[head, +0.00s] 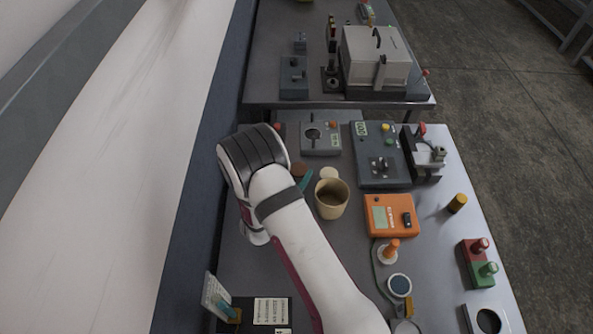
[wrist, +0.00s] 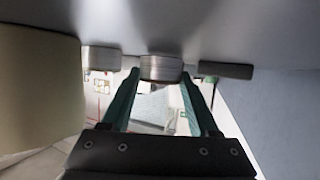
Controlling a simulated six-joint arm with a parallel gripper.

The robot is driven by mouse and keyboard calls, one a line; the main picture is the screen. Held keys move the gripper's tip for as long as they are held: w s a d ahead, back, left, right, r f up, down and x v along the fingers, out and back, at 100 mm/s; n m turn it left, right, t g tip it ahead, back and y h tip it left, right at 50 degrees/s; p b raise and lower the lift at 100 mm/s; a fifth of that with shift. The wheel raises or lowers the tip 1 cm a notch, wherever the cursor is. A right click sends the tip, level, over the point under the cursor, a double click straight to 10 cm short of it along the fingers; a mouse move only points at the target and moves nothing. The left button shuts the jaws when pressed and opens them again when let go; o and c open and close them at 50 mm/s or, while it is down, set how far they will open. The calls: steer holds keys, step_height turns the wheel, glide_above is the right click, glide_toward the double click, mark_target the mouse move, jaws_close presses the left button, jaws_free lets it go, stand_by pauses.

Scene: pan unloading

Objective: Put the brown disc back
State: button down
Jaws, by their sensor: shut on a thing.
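The brown disc (head: 299,170) shows in the head view just beyond my teal fingertip, left of a beige disc (head: 329,173) and behind the beige cup (head: 331,198). In the wrist view my gripper (wrist: 161,80) has its two teal fingers at either side of the middle disc (wrist: 161,68), shut on it. Only its greyish rim shows there; its place matches the brown disc. It is at the grey tabletop, which fills the top of that view; I cannot tell whether it touches. My arm hides part of the gripper in the head view.
In the wrist view another disc (wrist: 100,58) is close at the left, beside the cup (wrist: 40,90), and a darker flat disc (wrist: 225,70) is at the right. A grey device (head: 320,139) stands behind the discs. An orange meter (head: 391,216) is right of the cup.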

steer(key=shift+c, duration=0.7)
jaws_free()
steer(key=shift+f, duration=0.25)
steer(key=shift+r, duration=0.15)
steer(key=v, duration=0.4)
steer(key=r+v, duration=0.1)
steer(key=v, duration=0.3)
steer(key=shift+w+d, duration=0.15)
steer(key=shift+w, duration=0.05)
steer(key=s+a+r+m+g+y, duration=0.1)
steer(key=s+r+g+y, duration=0.45)
steer(key=r+y, duration=0.4)
steer(key=s+d+r+g, duration=0.2)
steer(key=s+d, duration=0.1)
steer(key=s, duration=0.4)
steer(key=s+d+r+g+h, duration=0.1)
steer(key=s+d+r+g, duration=0.2)
steer(key=s, duration=0.5)
steer(key=s+d+r+g+h, duration=0.1)
steer(key=s+d+r+g, duration=0.1)
steer(key=s, duration=0.6)
steer(key=shift+d+r, duration=0.4)
steer(key=shift+d, duration=0.5)
